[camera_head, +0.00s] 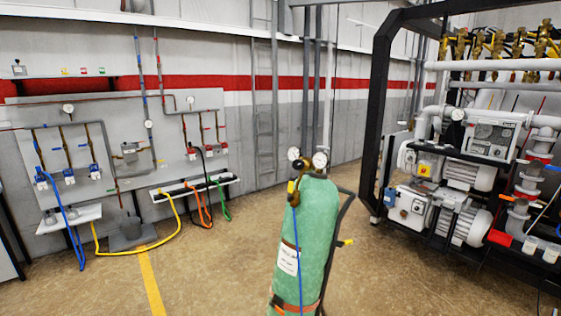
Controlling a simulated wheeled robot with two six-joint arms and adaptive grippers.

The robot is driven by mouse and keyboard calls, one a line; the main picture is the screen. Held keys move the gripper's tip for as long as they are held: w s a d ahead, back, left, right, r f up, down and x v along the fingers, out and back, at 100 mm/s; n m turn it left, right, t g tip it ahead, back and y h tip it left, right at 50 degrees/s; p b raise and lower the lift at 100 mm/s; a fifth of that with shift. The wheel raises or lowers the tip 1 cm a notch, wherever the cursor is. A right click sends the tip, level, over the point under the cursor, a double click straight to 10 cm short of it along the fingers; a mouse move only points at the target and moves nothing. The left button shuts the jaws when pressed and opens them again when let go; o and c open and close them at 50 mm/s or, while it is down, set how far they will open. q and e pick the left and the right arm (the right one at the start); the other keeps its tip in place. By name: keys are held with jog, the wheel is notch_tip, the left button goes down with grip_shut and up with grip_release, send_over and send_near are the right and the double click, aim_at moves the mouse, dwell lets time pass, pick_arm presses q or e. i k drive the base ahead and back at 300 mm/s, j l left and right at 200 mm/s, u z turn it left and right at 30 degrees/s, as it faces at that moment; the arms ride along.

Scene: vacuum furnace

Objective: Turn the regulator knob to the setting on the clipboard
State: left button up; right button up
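A green gas cylinder (304,240) stands upright on a dark hand cart in the middle foreground. A brass regulator (297,180) with two round gauges sits on its top. One gauge (320,160) faces me on the right, the other (294,154) on the left. The regulator's knob is too small to make out clearly. A white label (288,259) is on the cylinder's side. I see no clipboard that I can identify. Neither of my grippers is in view.
A wall gas panel (125,140) with colored hoses is at the left. A black-framed machine with pumps and white pipes (490,65) fills the right. The brown floor (210,275) is open left of the cylinder. A yellow hose (165,240) lies near the wall.

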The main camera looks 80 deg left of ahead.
aim_at(298, 164)
jog(key=i+u, duration=0.15)
jog(key=u, duration=0.35)
jog(key=i+u, duration=0.15)
jog(key=u, duration=0.3)
jog(key=i+l+u, duration=0.1)
jog(key=u, duration=0.4)
jog(key=i+l+u, duration=0.15)
jog(key=u, duration=0.35)
jog(key=i+l+u, duration=0.1)
jog(key=u, duration=0.4)
jog(key=l+u, duration=0.45)
jog(key=i+j, duration=0.05)
jog(key=j, duration=0.05)
